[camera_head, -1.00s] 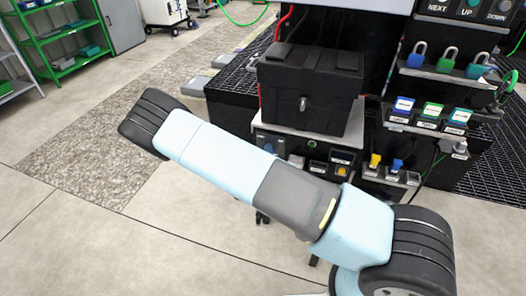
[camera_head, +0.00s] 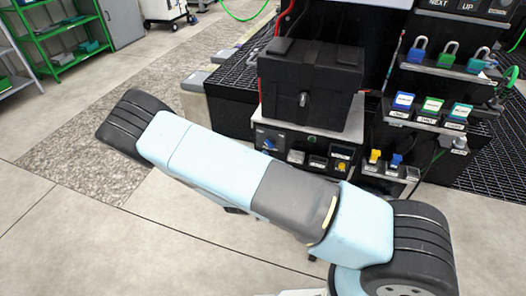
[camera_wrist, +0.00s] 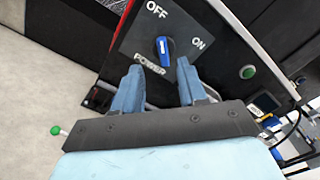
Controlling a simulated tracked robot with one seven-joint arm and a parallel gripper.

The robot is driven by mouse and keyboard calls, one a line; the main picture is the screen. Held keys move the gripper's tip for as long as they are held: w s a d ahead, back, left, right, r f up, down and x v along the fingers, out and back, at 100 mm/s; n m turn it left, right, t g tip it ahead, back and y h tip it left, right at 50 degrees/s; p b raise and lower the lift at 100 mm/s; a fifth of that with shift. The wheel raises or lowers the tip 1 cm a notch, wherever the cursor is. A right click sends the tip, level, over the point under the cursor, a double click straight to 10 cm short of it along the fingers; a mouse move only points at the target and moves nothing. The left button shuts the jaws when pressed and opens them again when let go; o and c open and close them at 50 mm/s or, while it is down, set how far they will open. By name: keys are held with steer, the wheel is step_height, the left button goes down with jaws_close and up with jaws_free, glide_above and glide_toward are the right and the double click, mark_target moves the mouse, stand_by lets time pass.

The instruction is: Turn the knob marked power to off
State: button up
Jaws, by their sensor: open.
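The power knob (camera_wrist: 164,48) is blue with a white pointer line, on a dark plate (camera_wrist: 140,38) printed OFF, ON and POWER in the wrist view. OFF is at the plate's upper left and ON at its right. A blue knob also shows on the front panel in the head view (camera_head: 269,143). My gripper (camera_wrist: 156,80) is open, its two blue fingers on either side below the knob in the picture. Nothing is between the fingers, and they appear apart from the knob. In the head view my gripper is hidden behind my arm.
A green button (camera_wrist: 247,72) sits right of the plate. In the head view, a black box (camera_head: 310,82) stands above the panel. Yellow and blue levers (camera_head: 375,156) and coloured padlocks (camera_head: 447,54) are to the right. Open floor lies to the left.

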steer(key=v, duration=0.6)
steer(key=shift+s, duration=0.2)
steer(key=s+d+r+m+g+h, duration=0.1)
steer(key=d+r+m+g+h, duration=0.1)
steer(key=d+r+m+g, duration=0.9)
steer(key=s+d+r+m+g+h, duration=0.3)
steer(key=d+r+m, duration=0.5)
steer(key=r+m, duration=0.6)
steer(key=s+d+r+m+t+y, duration=0.1)
steer(key=s+d+r+m+y, duration=0.2)
steer(key=s+r+m+y, duration=0.2)
steer(key=s+d+r+m+t+y, duration=0.1)
steer(key=s+d+r+m+y, duration=0.2)
steer(key=s+r+m+y, duration=0.3)
steer(key=s+r+m, duration=0.5)
steer(key=s+r, duration=0.1)
steer(key=r, duration=0.5)
steer(key=shift+r+t, duration=0.3)
